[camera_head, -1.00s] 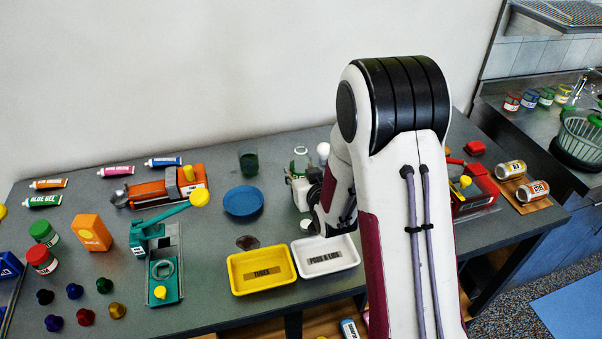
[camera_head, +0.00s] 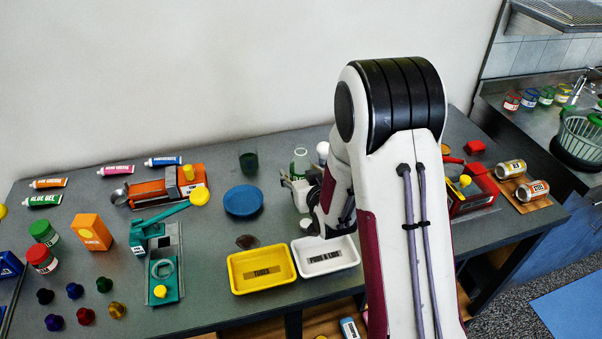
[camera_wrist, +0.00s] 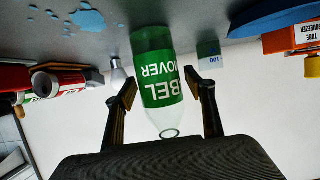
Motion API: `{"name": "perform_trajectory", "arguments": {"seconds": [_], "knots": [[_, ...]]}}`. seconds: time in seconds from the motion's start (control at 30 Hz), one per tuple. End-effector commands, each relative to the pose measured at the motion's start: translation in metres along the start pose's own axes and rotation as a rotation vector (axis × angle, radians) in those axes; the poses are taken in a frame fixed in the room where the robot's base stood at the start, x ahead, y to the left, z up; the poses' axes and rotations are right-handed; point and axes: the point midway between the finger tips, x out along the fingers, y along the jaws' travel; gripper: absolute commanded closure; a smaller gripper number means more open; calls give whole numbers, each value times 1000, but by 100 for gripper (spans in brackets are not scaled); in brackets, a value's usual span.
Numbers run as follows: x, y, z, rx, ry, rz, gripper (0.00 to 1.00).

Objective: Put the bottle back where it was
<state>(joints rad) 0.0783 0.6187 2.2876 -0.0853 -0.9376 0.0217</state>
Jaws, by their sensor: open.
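The bottle (camera_wrist: 165,118) is clear with a green label, partly reading "BEL" and "MOVER". The wrist view is upside down; there the bottle's base meets the grey bench and its round mouth points to the picture's bottom. My gripper (camera_wrist: 161,88) is open, with one finger on each side of the bottle; I cannot tell whether either touches it. In the head view the bottle (camera_head: 300,160) stands at the back of the bench, its lower part hidden by my gripper (camera_head: 287,180).
A blue dish (camera_head: 243,201) lies left of my gripper. A beaker (camera_head: 248,162) of green liquid stands behind that dish. A yellow tray (camera_head: 262,286) and a white tray (camera_head: 326,269) are in front. A blue splash (camera_wrist: 88,18) marks the bench near the bottle.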

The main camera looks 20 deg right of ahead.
Motion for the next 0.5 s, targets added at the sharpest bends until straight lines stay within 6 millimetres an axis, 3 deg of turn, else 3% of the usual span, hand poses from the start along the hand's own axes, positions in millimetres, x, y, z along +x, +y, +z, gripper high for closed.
{"name": "perform_trajectory", "arguments": {"seconds": [0.27,0.5], "knots": [[-5,0,-3,0,0,0,46],[-26,0,-3,0,0,0,46]]}}
